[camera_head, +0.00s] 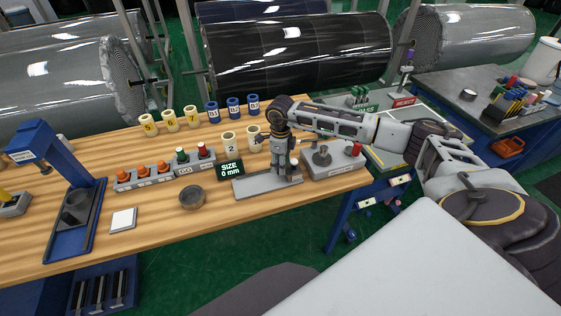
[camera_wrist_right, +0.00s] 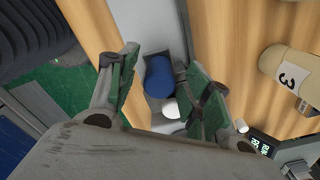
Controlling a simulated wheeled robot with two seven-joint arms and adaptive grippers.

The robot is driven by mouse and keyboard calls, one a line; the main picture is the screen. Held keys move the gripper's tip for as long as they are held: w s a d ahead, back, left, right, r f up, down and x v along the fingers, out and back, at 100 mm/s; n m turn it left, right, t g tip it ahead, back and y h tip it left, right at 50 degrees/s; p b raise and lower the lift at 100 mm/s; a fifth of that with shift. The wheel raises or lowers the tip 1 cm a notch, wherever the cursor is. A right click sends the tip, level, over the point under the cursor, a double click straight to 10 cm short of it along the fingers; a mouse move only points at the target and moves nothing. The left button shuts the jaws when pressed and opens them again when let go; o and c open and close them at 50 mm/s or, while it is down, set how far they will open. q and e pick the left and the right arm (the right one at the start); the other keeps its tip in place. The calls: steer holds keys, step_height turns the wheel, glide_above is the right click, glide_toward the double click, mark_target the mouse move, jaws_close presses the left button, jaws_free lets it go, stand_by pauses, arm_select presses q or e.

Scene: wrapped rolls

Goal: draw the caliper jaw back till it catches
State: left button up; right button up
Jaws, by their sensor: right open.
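A grey caliper plate (camera_head: 252,189) lies flat near the front edge of the wooden bench, beside a black display (camera_head: 230,170) reading "SIZE 0 mm". My right gripper (camera_head: 286,174) points down over the plate's right part and hides much of what stands there. In the right wrist view the right gripper (camera_wrist_right: 160,62) is open. A blue cylinder (camera_wrist_right: 158,78) and a white round part (camera_wrist_right: 171,108) show between its green-padded fingers. I cannot tell whether a finger touches them, or whether the blue cylinder is the jaw's handle. My left gripper is out of view.
Right of the plate stands a grey block with a red knob (camera_head: 356,149). Cream numbered cylinders (camera_head: 229,142) stand behind. Left are red and green buttons (camera_head: 195,155), a round dark dish (camera_head: 193,197) and a blue stand (camera_head: 82,200).

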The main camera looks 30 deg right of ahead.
jaws_close()
stand_by(0.3)
steer(key=a+b, duration=0.1)
steer(key=a, duration=0.2)
steer(key=w+a+b, duration=0.1)
steer(key=a, duration=0.3)
steer(key=w+a+b, duration=0.1)
steer(key=a, duration=0.2)
steer(key=shift+w+a+b, duration=0.15)
steer(key=shift+w+b, duration=0.1)
steer(key=shift+b, duration=0.1)
